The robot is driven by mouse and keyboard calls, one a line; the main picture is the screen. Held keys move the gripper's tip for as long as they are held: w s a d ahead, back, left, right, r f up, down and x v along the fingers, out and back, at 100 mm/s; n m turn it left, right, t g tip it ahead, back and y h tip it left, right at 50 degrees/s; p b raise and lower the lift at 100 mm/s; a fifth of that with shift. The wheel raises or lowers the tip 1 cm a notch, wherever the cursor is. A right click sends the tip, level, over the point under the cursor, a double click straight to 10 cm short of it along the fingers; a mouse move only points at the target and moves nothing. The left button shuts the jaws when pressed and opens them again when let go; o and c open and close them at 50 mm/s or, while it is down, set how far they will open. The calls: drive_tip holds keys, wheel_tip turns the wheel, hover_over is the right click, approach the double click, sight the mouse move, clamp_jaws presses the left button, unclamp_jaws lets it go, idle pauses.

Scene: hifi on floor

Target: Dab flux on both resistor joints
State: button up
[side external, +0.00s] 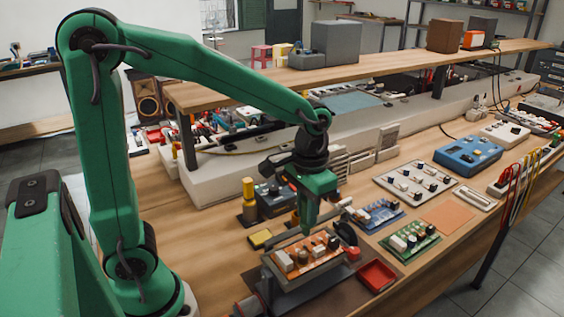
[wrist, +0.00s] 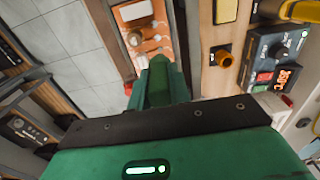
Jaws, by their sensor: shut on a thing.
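An orange circuit board (side external: 298,262) with several pale and brown parts is held in a dark holder at the front of the bench. It also shows in the wrist view (wrist: 145,38), just beyond the fingertips. Which parts are the resistor and its two joints I cannot tell. My green gripper (side external: 308,230) points down over the back edge of the board. In the wrist view its fingers (wrist: 159,66) look closed together. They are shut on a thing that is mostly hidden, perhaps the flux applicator. I cannot see whether its tip touches the board, nor any flux.
A dark soldering station (wrist: 272,62) with red digits stands beside the board. A small amber-topped pot (wrist: 224,58) and a yellow sponge (side external: 261,239) lie close by. A red tray (side external: 376,275) and a green board (side external: 410,238) are to the right. Bare wood lies at the left.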

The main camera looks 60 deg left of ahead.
drive_tip(key=shift+f, duration=1.4)
drive_tip(key=shift+f, duration=0.4)
idle(1.3)
drive_tip(key=shift+r, duration=2.25)
drive_tip(key=shift+f, duration=0.1)
drive_tip(key=shift+w+f, duration=0.55)
drive_tip(key=shift+f, duration=0.35)
drive_tip(key=shift+w+f, duration=0.55)
drive_tip(key=shift+f, duration=0.3)
drive_tip(key=shift+f, duration=0.4)
idle(0.4)
